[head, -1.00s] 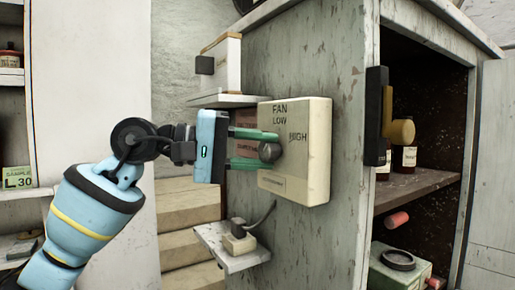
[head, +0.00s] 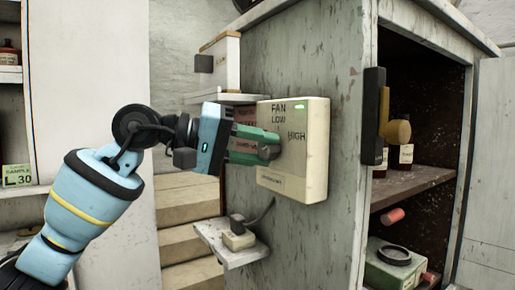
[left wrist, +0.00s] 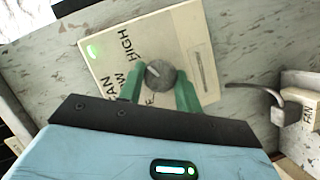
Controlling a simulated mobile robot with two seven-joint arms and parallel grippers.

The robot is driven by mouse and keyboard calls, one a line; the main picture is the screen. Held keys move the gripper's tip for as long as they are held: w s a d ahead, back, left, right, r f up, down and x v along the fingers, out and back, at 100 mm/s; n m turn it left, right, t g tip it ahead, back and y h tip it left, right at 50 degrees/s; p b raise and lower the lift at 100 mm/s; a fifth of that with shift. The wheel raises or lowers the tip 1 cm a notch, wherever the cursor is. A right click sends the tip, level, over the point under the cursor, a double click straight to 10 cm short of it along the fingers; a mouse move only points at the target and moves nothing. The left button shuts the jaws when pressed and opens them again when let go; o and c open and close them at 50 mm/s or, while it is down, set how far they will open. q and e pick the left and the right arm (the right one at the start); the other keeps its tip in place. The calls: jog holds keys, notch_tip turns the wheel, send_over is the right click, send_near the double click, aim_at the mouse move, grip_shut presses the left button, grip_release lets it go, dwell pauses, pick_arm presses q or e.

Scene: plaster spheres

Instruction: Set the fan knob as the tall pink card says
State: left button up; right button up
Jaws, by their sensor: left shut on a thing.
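The fan knob (head: 268,152) is a round grey dial on the front of a cream fan box (head: 310,165) marked FAN, LOW and HIGH. My left gripper (head: 262,151) has its green fingers shut on the knob from the left, tilted. In the left wrist view the knob (left wrist: 160,73) sits between the fingertips, and its pale pointer line aims roughly between LOW and HIGH. A green light (head: 299,107) is lit on the box. Reddish cards (head: 244,116) behind the gripper are partly hidden and unreadable; I cannot tell whether one is the pink card.
A small shelf with a plug block (head: 238,241) and cable is below the box. A white shelf box (head: 220,68) is above left. The open cabinet on the right holds bottles (head: 406,158) and a green box (head: 392,268). Steps (head: 186,205) are behind the gripper.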

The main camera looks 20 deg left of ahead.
pick_arm(q)
jog(key=o, duration=1)
jog(key=b+v, duration=0.1)
jog(key=v, duration=0.6)
jog(key=shift+s+a, duration=0.2)
jog(key=shift+a, duration=0.1)
pick_arm(e)
jog(key=shift+s+a+f, duration=0.1)
jog(key=shift+s+f, duration=0.4)
jog(key=shift+f, duration=0.25)
pick_arm(q)
jog(key=shift+r, duration=0.15)
pick_arm(e)
jog(key=shift+w, duration=0.15)
